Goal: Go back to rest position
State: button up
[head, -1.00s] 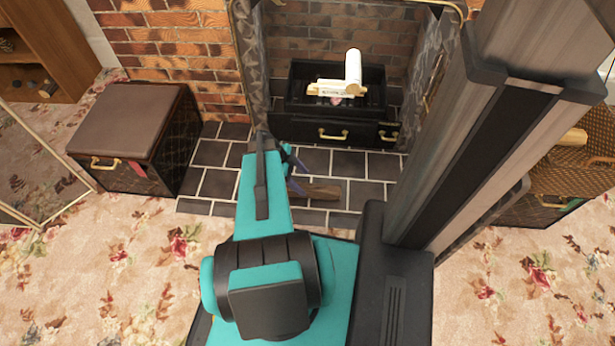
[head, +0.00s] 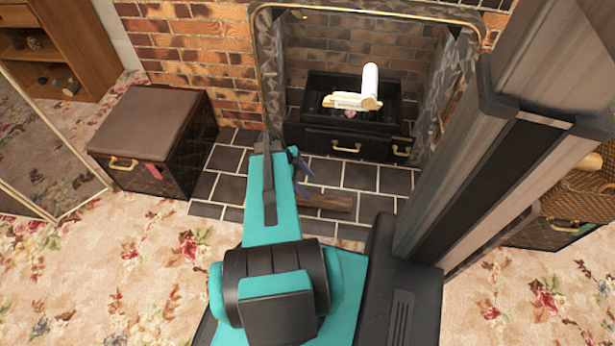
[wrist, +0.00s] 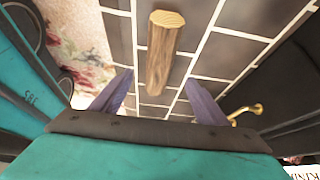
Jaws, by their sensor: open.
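My gripper (wrist: 160,95) is open and empty in the wrist view, its two purple-grey fingers spread apart. In the head view only part of my gripper (head: 300,175) shows beside the end of my teal arm. A brown log with a pale cut end (wrist: 164,55) lies on the dark hearth tiles, seen beyond and between the fingers in the wrist view. The same log (head: 324,201) lies to the right of my arm in the head view. The gripper does not appear to touch it.
A black grate box (head: 350,125) with brass handles holds pale logs (head: 370,85) in the brick fireplace. A brown-topped chest (head: 150,140) stands left of the hearth, a wicker basket (head: 580,195) at the right. Floral carpet (head: 120,260) is open at the front left.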

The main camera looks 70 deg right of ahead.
jog(key=shift+w+r, duration=0.1)
jog(key=shift+r, duration=0.1)
jog(key=w+a+r+n+h+p, duration=0.1)
jog(key=w+a+r+n+p, duration=0.4)
jog(key=w+a+p, duration=0.4)
jog(key=w+a+r+n+h+p, duration=0.1)
jog(key=w+a+r+n+p, duration=0.2)
jog(key=w+a+r+p, duration=0.6)
jog(key=s+a+r+n+y+p, duration=0.1)
jog(key=a+n+p, duration=0.3)
jog(key=a+n, duration=0.5)
jog(key=s+a+r+n+y+p, duration=0.1)
jog(key=a+r+n+p, duration=0.3)
jog(key=a+n, duration=0.4)
jog(key=s+a+r+n+p, duration=0.1)
jog(key=a+r+n+p, duration=0.2)
jog(key=a+n, duration=0.6)
jog(key=a+p, duration=0.2)
jog(key=a, duration=0.3)
jog(key=shift+s+a+r+n+t+y, duration=0.2)
jog(key=shift+n+t+y, duration=0.1)
jog(key=shift+y, duration=0.1)
